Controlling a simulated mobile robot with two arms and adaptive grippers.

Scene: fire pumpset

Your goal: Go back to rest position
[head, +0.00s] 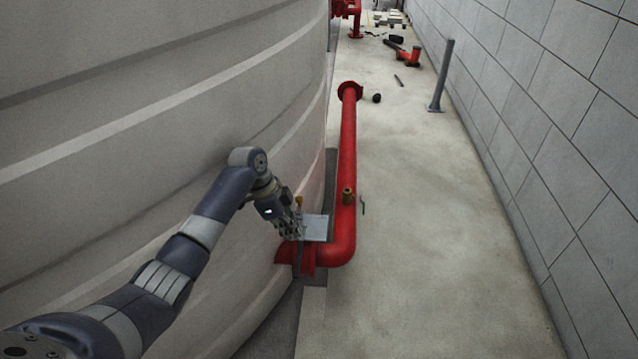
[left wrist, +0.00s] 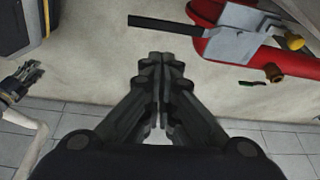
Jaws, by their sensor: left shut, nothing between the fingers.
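My left gripper (head: 288,222) is in front of the tank wall, by the lower end of the red pipe (head: 347,160) in the head view. In the left wrist view its fingers (left wrist: 162,95) are together with nothing between them. A grey metal piece (head: 317,228) sits on the pipe's lower end; the left wrist view shows it too (left wrist: 235,35), with a dark bar (left wrist: 165,22) sticking out, apart from the fingertips. What looks like my right gripper (left wrist: 20,82) is at the left edge of the left wrist view, too small to judge; it is not in the head view.
The large pale tank (head: 170,110) fills the left, close along my left arm. A grey block wall (head: 560,130) bounds the right. The concrete floor (head: 430,220) between is clear nearby.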

